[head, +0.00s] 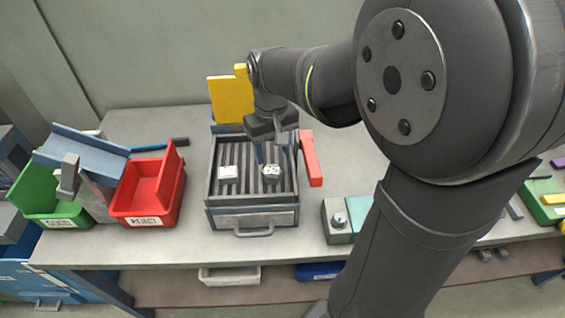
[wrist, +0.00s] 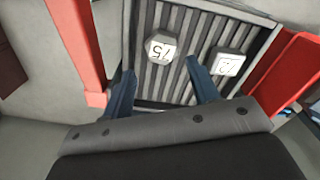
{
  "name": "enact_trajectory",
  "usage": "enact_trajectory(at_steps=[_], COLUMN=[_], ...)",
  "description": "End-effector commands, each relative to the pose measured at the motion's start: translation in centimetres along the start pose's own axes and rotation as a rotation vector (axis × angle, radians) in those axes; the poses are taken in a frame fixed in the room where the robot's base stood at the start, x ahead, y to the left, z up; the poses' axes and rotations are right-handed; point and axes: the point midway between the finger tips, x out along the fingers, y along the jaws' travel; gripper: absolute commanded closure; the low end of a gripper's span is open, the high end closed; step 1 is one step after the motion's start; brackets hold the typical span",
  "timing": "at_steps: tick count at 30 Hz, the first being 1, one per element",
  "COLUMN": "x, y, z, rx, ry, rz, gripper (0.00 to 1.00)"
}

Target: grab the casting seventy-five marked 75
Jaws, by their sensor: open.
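The casting marked 75 (wrist: 160,48) is a small grey block with a white numbered top, many-sided in outline. It lies on the slatted grate; in the head view it is the right-hand block (head: 271,172). My gripper (wrist: 161,76) is open and empty, pointing down over the grate. In the wrist view the casting shows just beyond the gap between the two blue fingers, not gripped. A second, squarer casting (wrist: 228,64) lies beside it, outside the fingers; it also shows in the head view (head: 228,173). Its number is not clear.
The grate sits in a grey metal box (head: 252,219) with a front handle. A yellow panel (head: 230,100) stands behind it and a red bar (head: 311,158) is at its right. A red REJECT bin (head: 148,190) and green bin (head: 40,190) stand left.

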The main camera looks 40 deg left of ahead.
Motion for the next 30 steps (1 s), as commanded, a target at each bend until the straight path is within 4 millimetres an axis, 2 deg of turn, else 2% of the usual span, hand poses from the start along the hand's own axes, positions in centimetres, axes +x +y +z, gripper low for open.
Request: enact_trajectory(at_steps=[3, 8, 18, 26, 27, 30], x=[1.6, 2.4, 6.9, 7.3, 7.3, 7.3], y=[0.0, 0.0, -0.2, -0.2, -0.2, -0.2], z=[0.0, 0.0, 0.1, 0.0, 0.0, 0.0], rx=[-0.001, -0.001, -0.001, -0.001, -0.001, -0.001], ry=[-0.003, -0.001, -0.002, 0.000, 0.000, 0.000], rz=[0.000, 0.000, 0.000, 0.000, 0.000, 0.000], gripper=[0.45, 0.45, 0.45, 0.45, 0.47, 0.67])
